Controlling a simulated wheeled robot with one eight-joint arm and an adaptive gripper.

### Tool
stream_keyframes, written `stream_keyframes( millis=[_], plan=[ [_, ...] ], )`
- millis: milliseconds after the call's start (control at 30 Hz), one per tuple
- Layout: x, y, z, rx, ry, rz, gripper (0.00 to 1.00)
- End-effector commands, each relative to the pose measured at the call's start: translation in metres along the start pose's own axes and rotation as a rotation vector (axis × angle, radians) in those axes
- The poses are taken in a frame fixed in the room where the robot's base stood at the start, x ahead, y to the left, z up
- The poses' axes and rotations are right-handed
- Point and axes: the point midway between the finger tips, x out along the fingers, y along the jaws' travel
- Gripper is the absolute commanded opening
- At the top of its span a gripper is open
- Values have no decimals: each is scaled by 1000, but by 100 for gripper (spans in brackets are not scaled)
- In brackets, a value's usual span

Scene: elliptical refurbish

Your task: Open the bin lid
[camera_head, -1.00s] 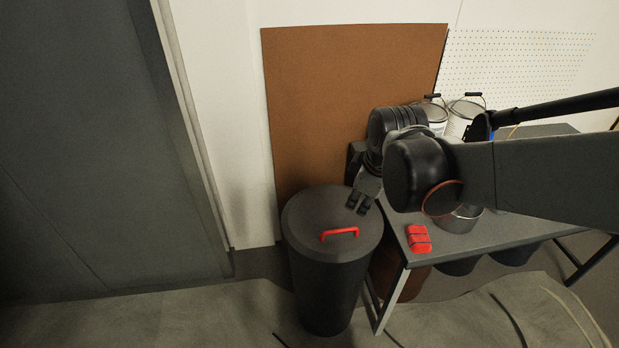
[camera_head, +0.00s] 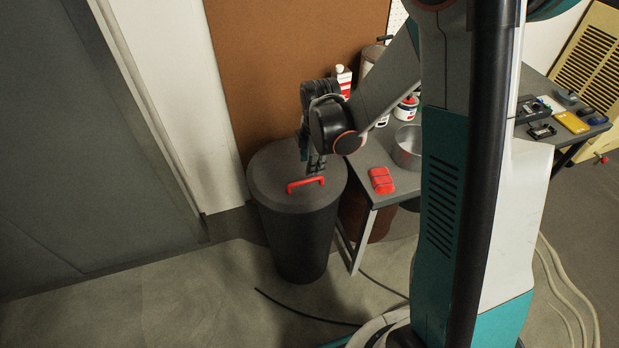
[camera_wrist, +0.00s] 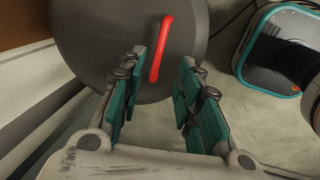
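The dark grey round bin (camera_head: 292,240) stands on the floor left of the workbench. Its lid (camera_head: 268,178) is on and lies flat, with a red bar handle (camera_head: 306,185) on top. My gripper (camera_head: 314,174) points down just above the lid, close behind the handle in the head view. In the wrist view my gripper (camera_wrist: 160,85) is open, its teal-padded fingers apart. The red handle (camera_wrist: 161,48) shows beyond and between the fingertips there, over the dark lid (camera_wrist: 100,40). Nothing is held. Whether the fingertips touch the handle cannot be told.
The workbench (camera_head: 365,186) right of the bin carries a red object (camera_head: 381,180), a metal pot (camera_head: 407,148) and several cans and bottles. A brown board (camera_head: 270,60) leans behind. A dark door (camera_head: 80,150) is at left. A cable (camera_head: 300,312) lies on the floor.

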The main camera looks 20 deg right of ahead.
Motion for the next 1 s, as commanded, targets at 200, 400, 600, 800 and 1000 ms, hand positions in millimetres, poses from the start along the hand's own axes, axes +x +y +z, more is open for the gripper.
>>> stream_keyframes(
  millis=[200, 400, 600, 800, 1000],
  plan=[
    [48, 0, 0, 0, 0, 0, 32],
    [76, 0, 0, 1, 0, 1, 32],
    [89, 0, 0, 1, 0, 1, 32],
    [90, 0, 0, 1, 0, 1, 32],
    [90, 0, 0, 1, 0, 1, 11]
  ],
)
